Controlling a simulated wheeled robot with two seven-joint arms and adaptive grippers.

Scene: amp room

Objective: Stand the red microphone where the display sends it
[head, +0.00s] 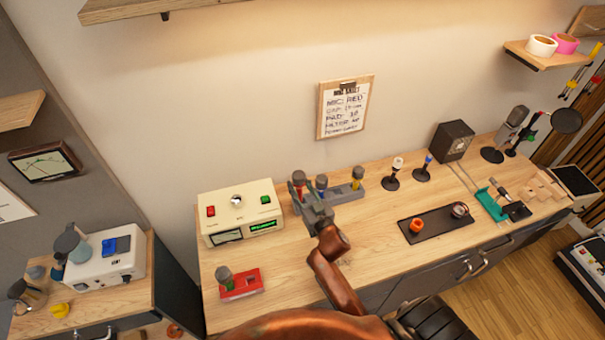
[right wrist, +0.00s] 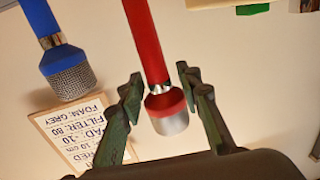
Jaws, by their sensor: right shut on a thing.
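The red microphone (head: 298,179) shows at the left end of a grey rack (head: 345,196), which also has a blue microphone (head: 321,183) and a yellow one (head: 357,177). My right gripper (head: 312,205) is at the rack's front left and is shut on the red microphone. In the right wrist view the red microphone (right wrist: 146,45) lies between the two fingers, its silver end near them; the blue microphone (right wrist: 68,70) is beside it. The gripper hides its base, so I cannot tell whether it is lifted. A cream box has a small green-lit display (head: 263,226), unreadable here. My left gripper is out of view.
A clipboard (head: 345,107) with handwritten lines hangs on the wall. A red holder (head: 240,284) stands at the bench's front left. Two small stands (head: 391,184) (head: 421,176) are right of the rack. A black tray (head: 438,226) lies in front of them.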

